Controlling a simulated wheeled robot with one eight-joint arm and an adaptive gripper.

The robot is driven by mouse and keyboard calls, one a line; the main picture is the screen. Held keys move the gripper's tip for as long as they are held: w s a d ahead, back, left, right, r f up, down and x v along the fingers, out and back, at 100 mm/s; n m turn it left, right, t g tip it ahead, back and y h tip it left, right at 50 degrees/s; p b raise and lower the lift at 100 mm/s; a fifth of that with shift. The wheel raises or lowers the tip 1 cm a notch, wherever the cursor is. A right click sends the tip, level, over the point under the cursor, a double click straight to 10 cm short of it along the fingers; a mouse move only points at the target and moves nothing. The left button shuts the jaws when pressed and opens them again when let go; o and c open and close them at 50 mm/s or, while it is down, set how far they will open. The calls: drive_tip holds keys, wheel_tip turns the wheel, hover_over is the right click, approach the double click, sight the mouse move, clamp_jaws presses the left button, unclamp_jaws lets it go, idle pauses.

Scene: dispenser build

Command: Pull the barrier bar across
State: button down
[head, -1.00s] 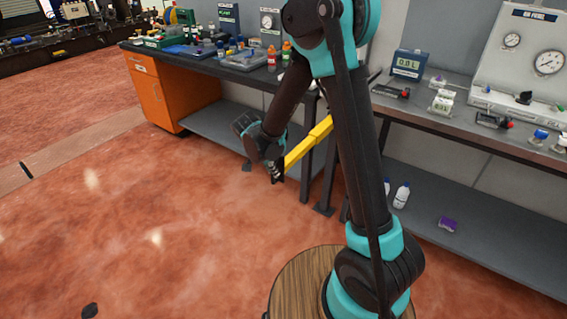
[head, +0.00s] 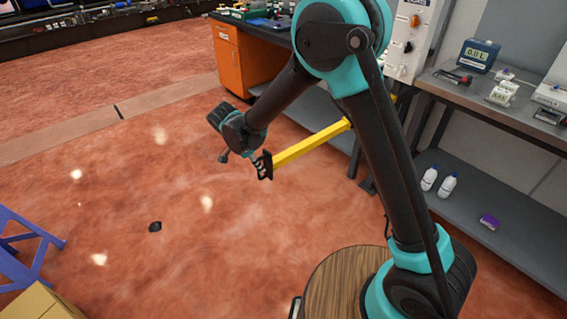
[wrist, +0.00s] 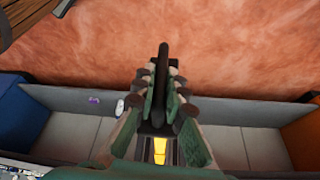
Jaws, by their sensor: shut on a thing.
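The yellow barrier bar (head: 310,143) reaches out from the bench side over the open floor, with a black end piece at its near-left end. Its far end is hidden behind my arm. My gripper (head: 260,166) is at that black end. In the wrist view, my gripper's fingers (wrist: 162,84) are closed around a dark upright handle (wrist: 163,58). A short piece of the yellow bar also shows below them (wrist: 159,150).
The grey bench (head: 500,118) with instruments runs along the right, with white bottles (head: 447,186) on its lower shelf. An orange cabinet (head: 228,62) stands behind. A blue stand (head: 30,245) and a cardboard box (head: 40,305) are at lower left. The red floor between is mostly clear.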

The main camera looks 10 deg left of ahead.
drive_tip(key=s+a, duration=1.3)
drive_tip(key=s, duration=0.5)
drive_tip(key=s+a, duration=1.3)
drive_tip(key=s, duration=0.5)
drive_tip(key=shift+s+a, duration=0.15)
drive_tip(key=shift+a, duration=0.05)
drive_tip(key=c, duration=1.6)
unclamp_jaws()
drive_tip(key=shift+o, duration=0.2)
drive_tip(key=v, duration=1.2)
